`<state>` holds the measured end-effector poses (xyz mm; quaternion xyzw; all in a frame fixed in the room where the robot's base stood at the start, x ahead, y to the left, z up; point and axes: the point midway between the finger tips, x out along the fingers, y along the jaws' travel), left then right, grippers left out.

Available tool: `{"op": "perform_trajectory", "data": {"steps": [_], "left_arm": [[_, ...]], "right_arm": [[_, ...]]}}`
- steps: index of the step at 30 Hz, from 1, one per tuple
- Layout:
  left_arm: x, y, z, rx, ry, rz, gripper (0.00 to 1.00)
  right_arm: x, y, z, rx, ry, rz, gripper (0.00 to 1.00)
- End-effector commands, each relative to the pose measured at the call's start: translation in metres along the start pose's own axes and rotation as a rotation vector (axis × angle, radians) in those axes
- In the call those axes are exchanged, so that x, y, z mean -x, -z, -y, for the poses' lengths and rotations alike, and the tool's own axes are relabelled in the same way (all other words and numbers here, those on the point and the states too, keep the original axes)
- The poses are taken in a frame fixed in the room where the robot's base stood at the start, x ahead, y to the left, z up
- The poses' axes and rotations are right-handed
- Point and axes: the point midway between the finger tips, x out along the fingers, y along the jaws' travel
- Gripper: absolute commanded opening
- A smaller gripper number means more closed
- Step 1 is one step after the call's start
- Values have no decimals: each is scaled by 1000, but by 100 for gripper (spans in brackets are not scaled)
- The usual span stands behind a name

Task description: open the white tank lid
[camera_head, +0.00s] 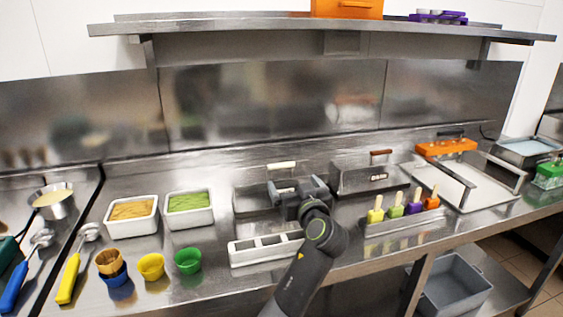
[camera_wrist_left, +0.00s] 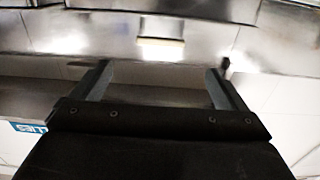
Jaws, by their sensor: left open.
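The white tank lid handle (camera_head: 281,165) is a short pale bar at the back of a steel tank (camera_head: 246,199) in the middle of the counter. My left gripper (camera_head: 296,184) is open and empty in front of this tank, covering part of it and its lid. In the left wrist view the white handle (camera_wrist_left: 160,42) lies beyond the two spread fingers (camera_wrist_left: 158,67), roughly centred between them and apart from them. My right gripper is not in view.
A second steel tank (camera_head: 372,178) with a brown handle stands to the right. A white compartment tray (camera_head: 265,249) lies in front. Colored popsicles (camera_head: 404,207) stand to the right, green and yellow cups (camera_head: 188,261) to the left. A shelf (camera_head: 240,29) hangs above.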

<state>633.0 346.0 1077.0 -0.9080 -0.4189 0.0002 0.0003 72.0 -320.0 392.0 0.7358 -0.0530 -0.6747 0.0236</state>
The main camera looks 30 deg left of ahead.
Motion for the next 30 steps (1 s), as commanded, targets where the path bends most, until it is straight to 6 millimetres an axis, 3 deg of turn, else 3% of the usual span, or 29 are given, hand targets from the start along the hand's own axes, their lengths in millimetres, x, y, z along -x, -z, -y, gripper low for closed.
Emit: {"op": "perform_trajectory", "data": {"steps": [9, 15, 22, 30], "left_arm": [[-67, 3, 1, -4, 2, -1, 95], [-98, 2, 0, -2, 1, 0, 95], [-115, 1, 0, 0, 0, 0, 95], [-118, 0, 0, 1, -1, 0, 95]], "right_arm": [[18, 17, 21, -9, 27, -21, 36], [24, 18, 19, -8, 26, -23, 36], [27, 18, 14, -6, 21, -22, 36], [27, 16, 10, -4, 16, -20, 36]]}}
